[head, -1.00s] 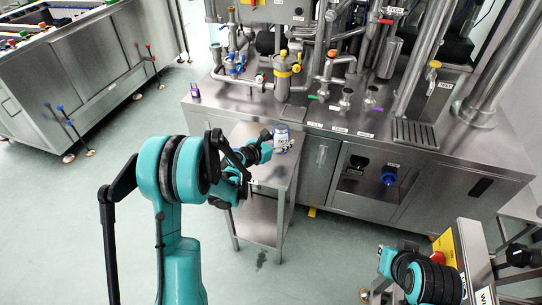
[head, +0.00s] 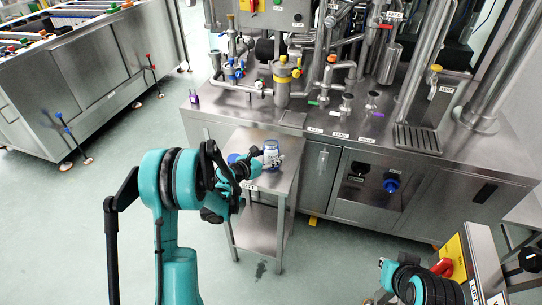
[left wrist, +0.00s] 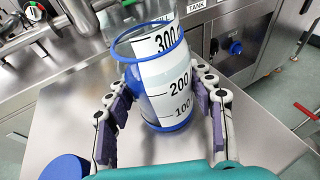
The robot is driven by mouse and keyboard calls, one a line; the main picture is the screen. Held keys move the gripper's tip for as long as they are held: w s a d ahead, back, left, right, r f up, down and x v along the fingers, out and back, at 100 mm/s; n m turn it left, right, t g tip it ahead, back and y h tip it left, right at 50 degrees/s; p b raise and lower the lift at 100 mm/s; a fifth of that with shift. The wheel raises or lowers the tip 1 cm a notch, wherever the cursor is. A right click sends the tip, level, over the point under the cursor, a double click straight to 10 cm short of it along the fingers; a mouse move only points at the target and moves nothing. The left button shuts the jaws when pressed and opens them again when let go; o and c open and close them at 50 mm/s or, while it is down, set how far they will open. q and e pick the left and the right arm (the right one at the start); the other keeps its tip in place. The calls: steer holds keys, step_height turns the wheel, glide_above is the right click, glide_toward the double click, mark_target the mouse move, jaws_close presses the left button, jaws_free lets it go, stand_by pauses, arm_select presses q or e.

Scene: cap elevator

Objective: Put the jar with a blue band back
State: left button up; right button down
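The jar (left wrist: 158,85) is clear with a blue rim, a blue band near its base and a white scale marked 100 to 300. In the head view the jar (head: 271,151) is upright on the small steel side table (head: 272,183). My left gripper (left wrist: 170,112) has its purple-padded fingers on either side of the jar. A gap shows between the jar and the right-hand finger; the left-hand finger is close to it, and contact is unclear. The left gripper (head: 260,166) also shows in the head view. My right arm is at the lower right; its gripper cannot be made out.
A round blue object (left wrist: 66,168) lies on the side table near the left finger. The large steel bench (head: 330,128) with pipes and valves stands right behind the table. A yellow-banded vessel (head: 282,82) is on it. Open floor lies in front.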

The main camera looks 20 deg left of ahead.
arm_select(q)
steer(key=shift+o, duration=1.4)
steer(key=shift+r, duration=0.15)
steer(key=p+v, duration=0.3)
steer(key=v, duration=0.7)
steer(key=shift+s+a+r+p, duration=0.15)
steer(key=shift+s+r+p, duration=0.05)
steer(key=shift+s+p, duration=0.1)
steer(key=shift+s+a+r, duration=0.1)
steer(key=shift+s+r, duration=0.1)
steer(key=shift+s, duration=0.35)
steer(key=s+d+r+m+g+y, duration=0.1)
steer(key=s+d+r+m+g, duration=0.15)
steer(key=s+d+m, duration=0.4)
steer(key=s+d+r+m+g+y, duration=0.1)
steer(key=s+d+r+m+g, duration=0.2)
steer(key=m, duration=0.6)
steer(key=s+a+r+m+y, duration=0.1)
steer(key=s+m+y, duration=0.1)
steer(key=s+m, duration=0.6)
steer(key=s+a+r+m+y, duration=0.1)
steer(key=s+m+y, duration=0.1)
steer(key=s+m, duration=0.5)
steer(key=shift+s+r+m+g, duration=0.35)
steer(key=shift+s+r, duration=0.05)
steer(key=shift+s, duration=0.6)
